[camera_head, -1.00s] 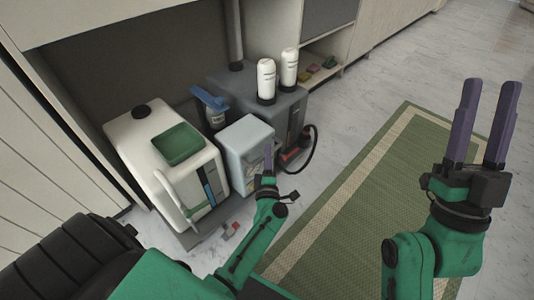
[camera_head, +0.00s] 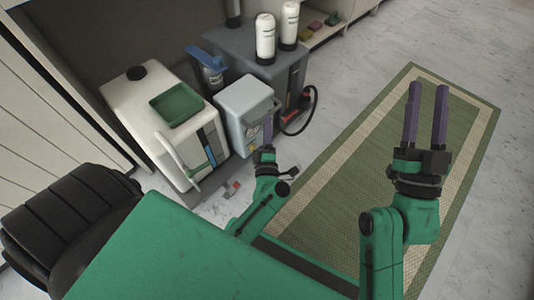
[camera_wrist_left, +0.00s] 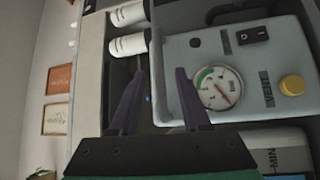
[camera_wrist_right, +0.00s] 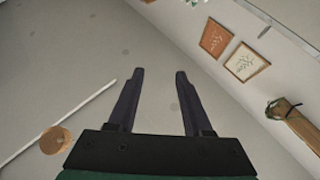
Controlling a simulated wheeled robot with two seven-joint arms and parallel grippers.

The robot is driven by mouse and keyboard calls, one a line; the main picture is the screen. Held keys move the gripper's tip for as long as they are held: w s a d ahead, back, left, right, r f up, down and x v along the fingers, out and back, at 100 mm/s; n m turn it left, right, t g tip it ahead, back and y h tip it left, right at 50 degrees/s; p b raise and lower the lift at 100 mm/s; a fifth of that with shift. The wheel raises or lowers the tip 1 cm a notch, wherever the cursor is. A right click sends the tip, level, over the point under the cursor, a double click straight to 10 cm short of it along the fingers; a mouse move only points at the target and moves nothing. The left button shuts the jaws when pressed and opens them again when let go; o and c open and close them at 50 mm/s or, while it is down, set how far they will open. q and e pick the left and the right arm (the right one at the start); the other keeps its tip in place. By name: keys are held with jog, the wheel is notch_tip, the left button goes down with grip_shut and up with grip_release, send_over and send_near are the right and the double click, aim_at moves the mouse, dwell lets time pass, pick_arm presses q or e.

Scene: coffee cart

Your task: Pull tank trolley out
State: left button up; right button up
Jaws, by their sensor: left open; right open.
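A white tank (camera_head: 160,115) with a black cap and a green recessed top stands at the left in the head view, on a low grey base (camera_head: 205,180) that I take for the trolley. A pale curved handle (camera_head: 172,152) runs along its front. My left gripper (camera_head: 267,125) is open, in front of the light-grey box to the tank's right.
The light-grey box (camera_head: 243,108) has a gauge (camera_wrist_left: 217,88) and a yellow knob (camera_wrist_left: 292,85). Small red and grey pieces (camera_head: 232,187) lie on the floor. The green mat (camera_head: 350,170) is clear.

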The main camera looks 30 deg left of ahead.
pick_arm(q)
jog(key=p+v, duration=0.1)
jog(key=v, duration=0.8)
jog(key=shift+s+p, duration=0.3)
jog(key=shift+p, duration=0.05)
pick_arm(e)
notch_tip(320, 180, down, 19)
jog(key=s+a+m+g+h, duration=0.1)
jog(key=s+a+g+h, duration=0.1)
jog(key=g, duration=0.4)
jog(key=shift+s+f, duration=0.2)
jog(key=shift+s, duration=0.2)
pick_arm(q)
jog(key=shift+d, duration=0.15)
